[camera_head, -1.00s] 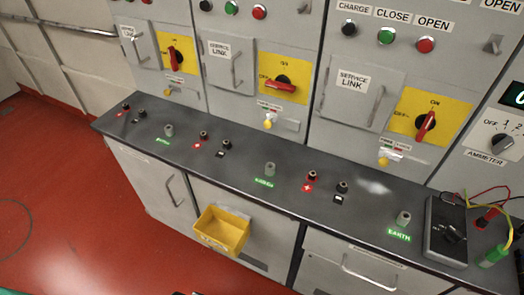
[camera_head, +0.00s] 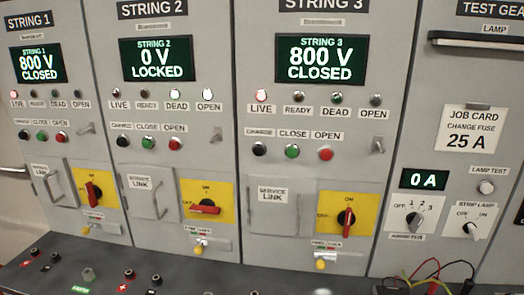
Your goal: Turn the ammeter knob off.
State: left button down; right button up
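The ammeter knob (camera_head: 415,221) is a dark round knob on a white plate, low on the right-hand panel. Marks OFF, 1, 2 and 3 are printed around its upper side. Its pointer is too small to read surely. The ammeter display (camera_head: 424,180) above it reads 0 A. Neither of my grippers shows in the head view, so nothing is seen touching the knob.
The strip lamp knob (camera_head: 470,229) and lamp test button (camera_head: 486,187) are right of the ammeter knob. A yellow-plated red switch (camera_head: 346,219) is to its left. Leads (camera_head: 440,280) lie on the dark bench (camera_head: 225,283) below.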

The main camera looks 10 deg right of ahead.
aim_at(414, 219)
jog(key=z, duration=1.4)
jog(key=i+l, duration=0.1)
jog(key=l, duration=0.3)
jog(key=l+u, duration=0.1)
jog(key=l, duration=0.3)
jog(key=i+l, duration=0.15)
jog(key=l, duration=0.25)
